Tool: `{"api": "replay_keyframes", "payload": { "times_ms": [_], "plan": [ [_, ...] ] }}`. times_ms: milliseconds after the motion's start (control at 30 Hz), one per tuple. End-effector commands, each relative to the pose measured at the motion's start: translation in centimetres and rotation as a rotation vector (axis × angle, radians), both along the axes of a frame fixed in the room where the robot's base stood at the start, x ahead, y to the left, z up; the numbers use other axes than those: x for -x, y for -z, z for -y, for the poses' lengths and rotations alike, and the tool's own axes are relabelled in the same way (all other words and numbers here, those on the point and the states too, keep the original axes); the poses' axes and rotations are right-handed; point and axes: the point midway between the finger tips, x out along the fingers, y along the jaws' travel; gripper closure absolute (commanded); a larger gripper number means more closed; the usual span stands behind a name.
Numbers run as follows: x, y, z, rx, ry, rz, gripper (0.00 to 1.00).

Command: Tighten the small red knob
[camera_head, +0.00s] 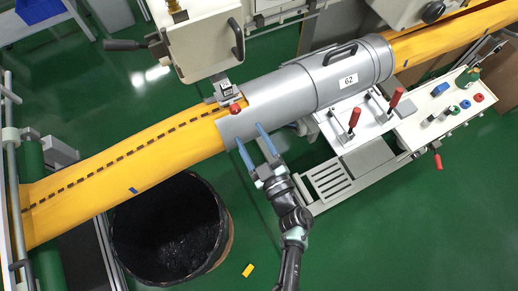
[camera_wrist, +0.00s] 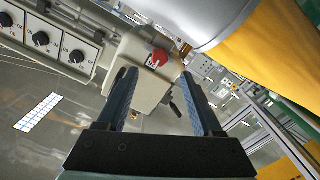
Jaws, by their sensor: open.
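In the head view a small red knob (camera_head: 235,108) sits at the left end of the grey cylinder (camera_head: 285,92), beside the yellow felt tube (camera_head: 130,160). My gripper (camera_head: 248,132) is open and empty, its two blue fingers spread at the lower edge of the cylinder, below and right of this knob. In the wrist view a red knob (camera_wrist: 159,58) on a pale box shows beyond and between the fingertips of my gripper (camera_wrist: 157,74), apart from them. I cannot tell for sure that it is the same knob.
A black-lined bin (camera_head: 170,235) stands left of my arm. Two red-handled clamps (camera_head: 353,118) and a control panel (camera_head: 450,108) are on the right. A yellow block (camera_head: 247,270) lies on the green floor. The wrist view shows a panel of black dials (camera_wrist: 40,38).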

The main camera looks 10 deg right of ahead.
Motion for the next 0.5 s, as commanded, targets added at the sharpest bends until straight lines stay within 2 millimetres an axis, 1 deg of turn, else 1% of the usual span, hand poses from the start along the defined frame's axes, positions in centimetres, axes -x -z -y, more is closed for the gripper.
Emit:
{"api": "replay_keyframes", "payload": {
  "times_ms": [33,200,333,500],
  "plan": [
    [1.1,0.2,0.3,0.002,0.001,-0.001,0.32],
    [3.4,0.2,1.1,0.0,0.0,-0.001,0.32],
    [4.1,0.0,1.4,0.001,0.0,0.0,0.32],
    [4.3,0.0,1.4,0.001,-0.001,0.0,0.32]
  ]
}}
